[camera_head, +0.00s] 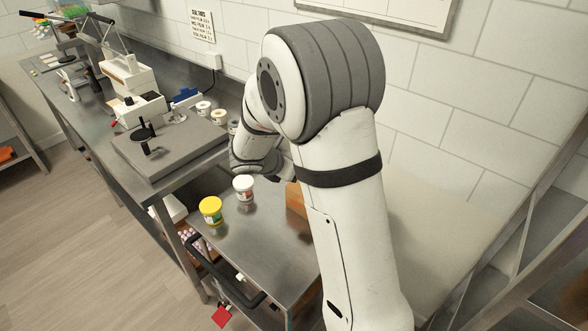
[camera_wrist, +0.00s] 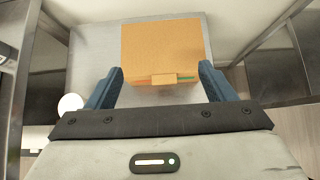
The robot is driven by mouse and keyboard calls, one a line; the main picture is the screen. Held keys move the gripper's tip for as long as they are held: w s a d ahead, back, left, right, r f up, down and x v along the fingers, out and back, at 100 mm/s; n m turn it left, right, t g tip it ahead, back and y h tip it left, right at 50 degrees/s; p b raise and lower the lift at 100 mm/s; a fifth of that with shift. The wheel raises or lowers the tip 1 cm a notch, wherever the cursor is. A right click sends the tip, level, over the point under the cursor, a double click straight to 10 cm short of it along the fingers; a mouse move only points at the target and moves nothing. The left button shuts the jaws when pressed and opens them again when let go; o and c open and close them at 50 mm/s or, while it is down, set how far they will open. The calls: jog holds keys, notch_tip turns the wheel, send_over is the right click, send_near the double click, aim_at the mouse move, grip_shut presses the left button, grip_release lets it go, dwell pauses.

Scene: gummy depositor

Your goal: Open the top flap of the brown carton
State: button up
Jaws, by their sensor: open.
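The brown carton (camera_wrist: 163,42) is in the upper middle of the wrist view, on a grey metal surface. A small lighter tab (camera_wrist: 164,79) shows at its near edge, with coloured marks beside it. In the head view only an orange-brown strip of the carton (camera_head: 296,199) shows; my arm hides the rest. My gripper (camera_wrist: 160,82) is open, its two blue fingers spread on either side of the carton's near edge. Nothing is held between them. I cannot tell whether the fingers touch the carton. In the head view my gripper's fingers are hidden behind my arm.
A metal cart top (camera_head: 250,240) bears a yellow-lidded tub (camera_head: 211,210) and a white-lidded tub (camera_head: 243,187) left of the carton. A black cart handle (camera_head: 225,272) runs along the cart's side. A bench (camera_head: 120,170) with equipment stands further left. A tiled wall (camera_head: 450,120) is behind.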

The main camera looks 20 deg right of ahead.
jog(key=v, duration=0.7)
jog(key=shift+b, duration=0.35)
